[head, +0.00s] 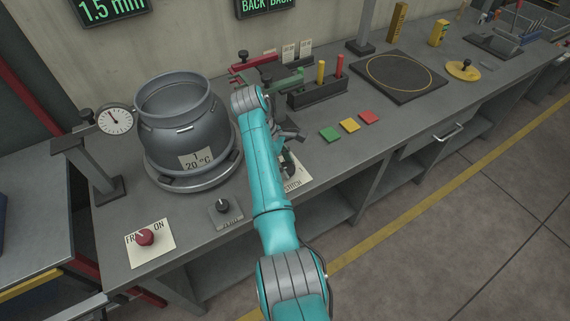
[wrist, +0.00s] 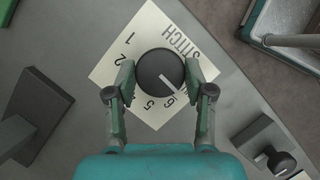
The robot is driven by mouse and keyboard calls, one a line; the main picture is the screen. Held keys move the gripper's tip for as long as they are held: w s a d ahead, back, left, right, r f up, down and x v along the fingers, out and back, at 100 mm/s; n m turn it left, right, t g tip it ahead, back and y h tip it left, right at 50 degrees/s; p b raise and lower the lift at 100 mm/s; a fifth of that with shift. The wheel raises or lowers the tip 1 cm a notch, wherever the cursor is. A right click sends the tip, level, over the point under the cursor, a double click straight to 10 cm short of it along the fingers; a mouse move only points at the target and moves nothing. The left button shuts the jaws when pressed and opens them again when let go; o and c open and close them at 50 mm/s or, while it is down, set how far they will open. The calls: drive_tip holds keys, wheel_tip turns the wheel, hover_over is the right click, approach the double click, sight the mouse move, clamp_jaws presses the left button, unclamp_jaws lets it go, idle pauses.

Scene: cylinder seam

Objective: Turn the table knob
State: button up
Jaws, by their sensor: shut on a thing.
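My gripper (wrist: 160,80) is shut on a round black knob (wrist: 158,66) in the wrist view, with one finger on each side. The knob stands on a white card (wrist: 122,43) printed STITCH with numbers, and its white pointer line aims near the 6. In the head view my arm mostly hides this knob; part of its card (head: 297,184) shows. A red knob (head: 146,237) sits on another white card at the bench's front left. A small black knob (head: 222,205) sits on a grey plate. No label reading "table" is legible.
A grey pot (head: 183,125) stands on a round base left of my arm, beside a dial gauge (head: 115,120). Green, yellow and red squares (head: 349,125) lie to the right. A dark plate with a ring (head: 398,75) lies farther right. The bench edge is close to the STITCH card.

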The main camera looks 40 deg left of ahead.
drive_tip(key=shift+f, duration=0.1)
drive_tip(key=o, duration=1.1)
drive_tip(key=shift+o, duration=0.2)
